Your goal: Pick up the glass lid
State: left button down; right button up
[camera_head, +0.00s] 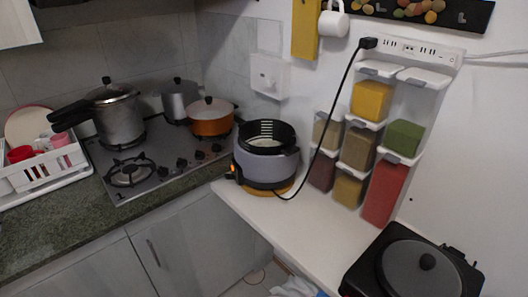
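An orange pot (211,125) on the stove also has a lid (209,106) with a dark knob; I cannot tell whether that one is glass. Neither of my grippers is in view, and nothing touches the lid at the bottom right.
A grey cooker (265,166) with a black cord stands on the white counter (290,215). Spice dispensers (385,190) hang on the wall behind. A pressure cooker (119,120) and a steel pot (180,100) stand on the stove (150,172). A dish rack (45,178) is at left.

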aim_at(405, 266)
jog(key=l+z, duration=0.1)
jog(key=z, duration=0.25)
jog(key=l+z, duration=0.15)
jog(key=z, duration=0.25)
jog(key=i+z, duration=0.1)
jog(key=z, duration=0.25)
